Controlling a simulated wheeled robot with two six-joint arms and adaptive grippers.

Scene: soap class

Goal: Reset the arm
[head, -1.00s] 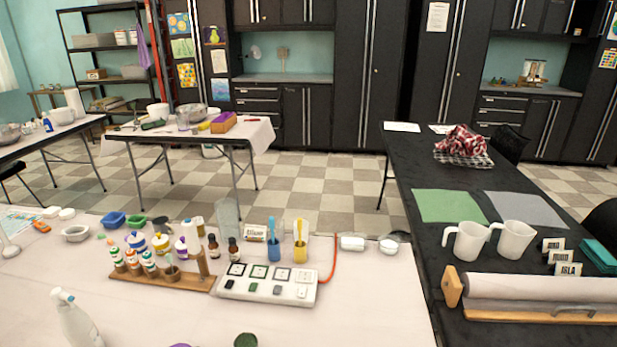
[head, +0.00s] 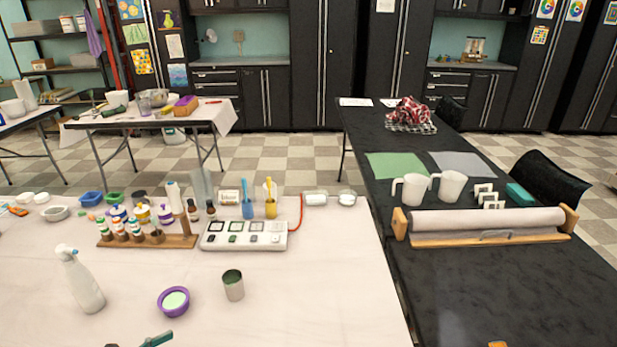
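Neither of my grippers shows in the head view, and no part of my arms can be made out. The task names no object. In front of me is a table with a light cover (head: 300,310). On it a white spray bottle (head: 82,280) stands upright at the left. A purple bowl (head: 173,301) with pale green contents and an open metal can (head: 233,285) stand to its right. A dark green item (head: 157,340) is cut off by the bottom edge.
A wooden rack (head: 150,241) with small bottles and a white panel (head: 243,236) stand farther back. A black table (head: 450,280) at the right holds a paper roll (head: 487,222) and two white pitchers (head: 411,190). The light table's front right is clear.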

